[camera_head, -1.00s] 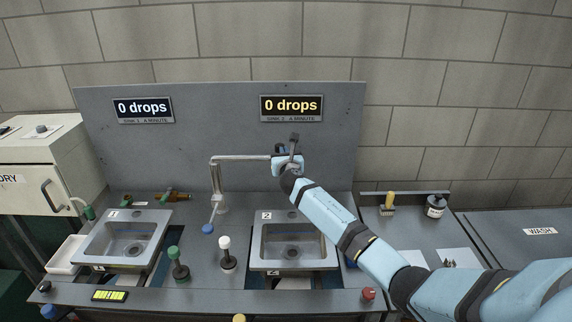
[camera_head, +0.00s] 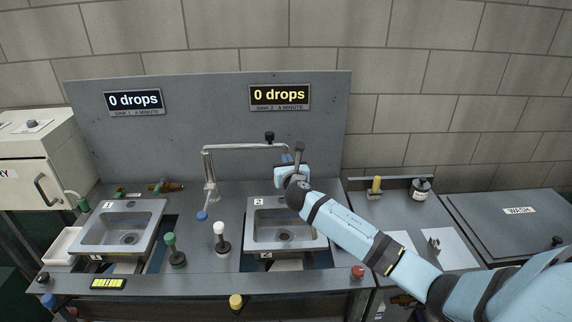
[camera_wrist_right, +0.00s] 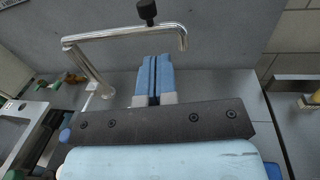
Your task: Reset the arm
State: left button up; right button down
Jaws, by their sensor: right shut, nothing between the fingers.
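My right arm reaches in from the lower right in the head view. Its gripper (camera_head: 287,158) is just above and behind sink 2 (camera_head: 262,245), close to the end of the chrome swing spout (camera_head: 245,147). In the right wrist view, the two blue fingers (camera_wrist_right: 153,80) lie side by side, shut with nothing between them. The spout (camera_wrist_right: 118,34) arches beyond them there, with a black knob (camera_wrist_right: 147,12) above its bend. Whether the gripper touches the spout cannot be told. My left gripper is not in view.
Sink 1 (camera_head: 92,243) is at the left. A green-topped lever (camera_head: 170,240) and a white-topped lever (camera_head: 219,229) stand between the sinks. A grey panel shows two "0 drops" displays (camera_head: 134,102).

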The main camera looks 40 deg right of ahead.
jog(key=shift+s+a, duration=0.2)
jog(key=shift+s, duration=0.1)
jog(key=s+a+f+m+g+y, duration=0.1)
jog(key=s+a+f+m+g, duration=0.1)
jog(key=s+a+f+m, duration=0.4)
jog(key=s+a+f+m+g+y, duration=0.1)
jog(key=s+a+f+m+g, duration=0.1)
jog(key=s+m, duration=0.45)
jog(key=s+a+f+m+g+y, duration=0.1)
jog(key=s+a+f+m+g, duration=0.3)
jog(key=s, duration=0.4)
jog(key=s+a+m+g+y, duration=0.2)
jog(key=s+a+m, duration=0.15)
jog(key=s, duration=0.35)
jog(key=s+a+m+g+y, duration=0.1)
jog(key=s+a+m, duration=0.1)
jog(key=s+m, duration=0.45)
jog(key=s+a+m+g+y, duration=0.2)
jog(key=s+a, duration=0.1)
jog(key=s, duration=0.6)
jog(key=w+a+f+t+y, duration=0.1)
jog(key=w+a+f+t, duration=0.1)
jog(key=f, duration=0.5)
jog(key=w+a+f+t+y, duration=0.1)
jog(key=w+a+f+t, duration=0.2)
jog(key=f, duration=0.4)
jog(key=a+t, duration=0.1)
jog(key=t, duration=0.1)
jog(key=shift+w+a+t+y, duration=0.3)
jog(key=shift+y, duration=0.1)
